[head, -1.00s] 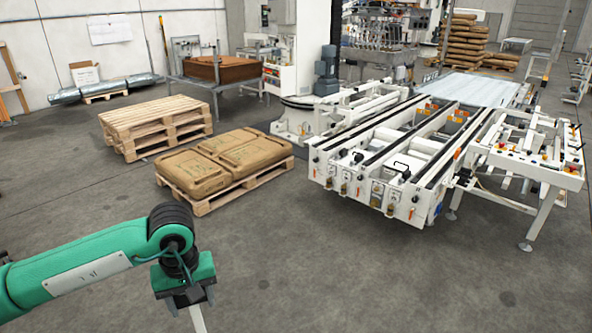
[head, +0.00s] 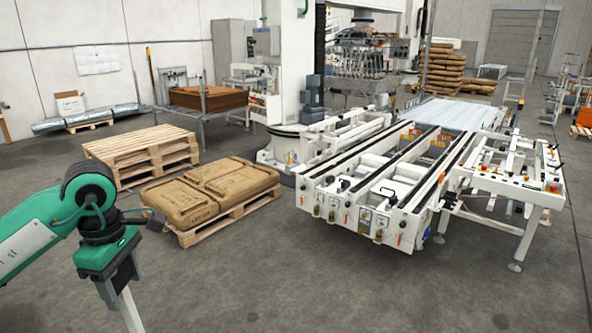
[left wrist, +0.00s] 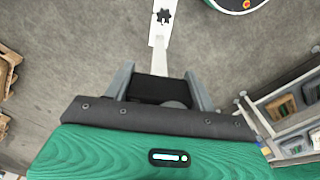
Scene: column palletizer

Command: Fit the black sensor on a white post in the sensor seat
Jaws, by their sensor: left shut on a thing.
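My left gripper (head: 118,282) is at the lower left in the head view, pointing down over open floor. Its two grey fingers are shut on the black sensor on a white post. In the left wrist view, a black block (left wrist: 158,90) sits between the fingers of the left gripper (left wrist: 160,84). The white post (left wrist: 160,45) runs away from it, with a dark star-shaped mark near its far end. The post (head: 131,312) also shows below the fingers in the head view, cut by the frame edge. I cannot make out the sensor seat. My right gripper is not in view.
A white conveyor frame (head: 378,205) stands centre right. Brown sacks lie on a pallet (head: 213,226), near stacked empty pallets (head: 141,155). A grey rack with bins (left wrist: 283,105) shows at right in the left wrist view. The floor in front is clear.

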